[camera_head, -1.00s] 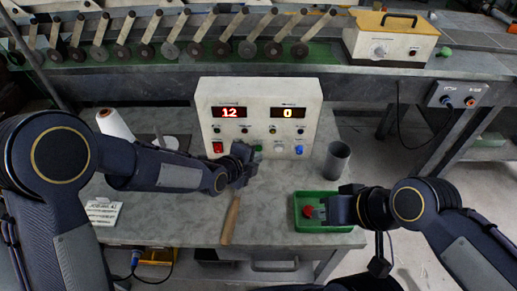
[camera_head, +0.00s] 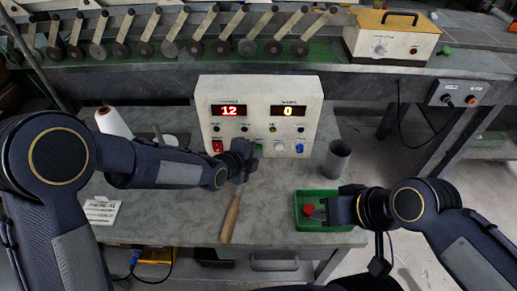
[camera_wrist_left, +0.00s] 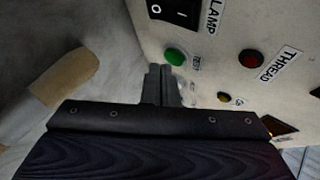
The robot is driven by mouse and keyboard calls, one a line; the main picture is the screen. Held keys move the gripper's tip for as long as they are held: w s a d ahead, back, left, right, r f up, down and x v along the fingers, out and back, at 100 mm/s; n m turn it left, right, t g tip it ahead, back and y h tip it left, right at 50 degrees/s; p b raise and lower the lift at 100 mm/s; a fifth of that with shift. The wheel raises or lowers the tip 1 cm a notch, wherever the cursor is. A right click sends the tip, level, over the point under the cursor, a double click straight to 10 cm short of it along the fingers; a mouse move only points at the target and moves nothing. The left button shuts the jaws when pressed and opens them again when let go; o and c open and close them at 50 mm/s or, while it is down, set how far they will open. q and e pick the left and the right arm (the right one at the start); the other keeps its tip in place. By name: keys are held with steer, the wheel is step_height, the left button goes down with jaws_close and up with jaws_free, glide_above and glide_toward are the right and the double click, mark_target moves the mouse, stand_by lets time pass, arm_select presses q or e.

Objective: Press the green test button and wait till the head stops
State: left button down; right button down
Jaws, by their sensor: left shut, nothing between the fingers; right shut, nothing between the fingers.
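The white control box (camera_head: 210,118) stands at the back of the table, its red display reading 12 and its yellow one 0. The small green button (camera_head: 258,147) is low on its front; it also shows in the left wrist view (camera_wrist_left: 174,56). My left gripper (camera_head: 248,151) is shut and empty close by the green button. In the left wrist view its fingertips (camera_wrist_left: 160,72) are just below the button, which stays uncovered; I cannot tell whether they touch the panel. My right gripper (camera_head: 322,211) is shut at the green tray (camera_head: 322,226), near a red object (camera_head: 308,210).
A grey cup (camera_head: 337,160) stands right of the box. A wooden-handled tool (camera_head: 230,219) lies in front. A white cone (camera_head: 113,123) and a label card (camera_head: 101,210) are at left. A red button (camera_wrist_left: 251,58) and a black switch (camera_wrist_left: 175,11) flank the green button.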

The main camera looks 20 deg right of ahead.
arm_select(q)
steer(key=shift+w+d, duration=0.1)
steer(key=shift+w, duration=0.35)
stand_by(0.6)
steer(key=shift+s+b, duration=0.15)
steer(key=shift+b, duration=0.25)
steer(key=shift+s+b, duration=0.3)
steer(key=shift+s, duration=0.1)
steer(key=shift+s+a, duration=0.25)
steer(key=shift+s, duration=0.05)
steer(key=shift+s+a+b, duration=0.25)
steer(key=shift+s+b, duration=0.25)
steer(key=shift+s, duration=0.4)
steer(key=shift+s+a+b, duration=0.2)
steer(key=shift+s+b, duration=0.25)
steer(key=shift+s, duration=0.45)
steer(key=shift+s+a, duration=0.25)
steer(key=shift+s, duration=0.35)
